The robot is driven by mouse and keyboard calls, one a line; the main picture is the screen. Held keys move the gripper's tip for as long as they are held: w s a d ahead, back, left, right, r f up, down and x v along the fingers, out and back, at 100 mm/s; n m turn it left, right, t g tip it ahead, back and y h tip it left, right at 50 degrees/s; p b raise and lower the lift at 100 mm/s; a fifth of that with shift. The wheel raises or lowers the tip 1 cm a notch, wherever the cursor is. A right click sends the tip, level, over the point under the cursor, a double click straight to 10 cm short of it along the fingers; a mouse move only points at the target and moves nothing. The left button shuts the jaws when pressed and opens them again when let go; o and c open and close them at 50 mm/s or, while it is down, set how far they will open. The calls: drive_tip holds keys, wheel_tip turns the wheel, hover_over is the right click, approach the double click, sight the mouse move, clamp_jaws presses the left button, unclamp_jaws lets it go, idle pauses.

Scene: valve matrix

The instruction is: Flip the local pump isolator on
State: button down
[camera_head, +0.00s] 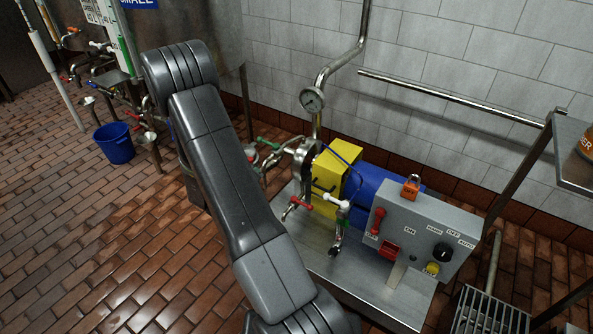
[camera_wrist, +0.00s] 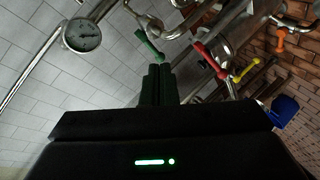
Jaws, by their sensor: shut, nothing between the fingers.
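A grey control box (camera_head: 418,232) stands on the metal bench. On its left side it carries a red handle (camera_head: 376,221), upright or nearly so, with a red part (camera_head: 389,249) below it. A black knob (camera_head: 441,252) and a yellow button (camera_head: 432,268) are at its right. The box is not in the wrist view.
An orange padlock (camera_head: 411,187) sits on the box top. A yellow guard (camera_head: 338,177) and blue motor (camera_head: 374,188) stand behind. A green lever (camera_wrist: 150,45), red lever (camera_wrist: 211,61) and yellow lever (camera_wrist: 247,70) lie near my fingers. A blue bucket (camera_head: 114,147) stands left. Floor at lower left is clear.

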drive_tip(key=s+a+f+n+t+h+b, duration=0.1)
drive_tip(key=s+a+f+n, duration=0.1)
drive_tip(key=s, duration=0.4)
drive_tip(key=s+a+f+n+t+h+b, duration=0.1)
drive_tip(key=s+a+f+n+t+h, duration=0.1)
drive_tip(key=s+a, duration=0.3)
drive_tip(key=shift+s+f+n, duration=0.55)
drive_tip(key=shift+f+n, duration=0.2)
drive_tip(key=shift+n, duration=0.05)
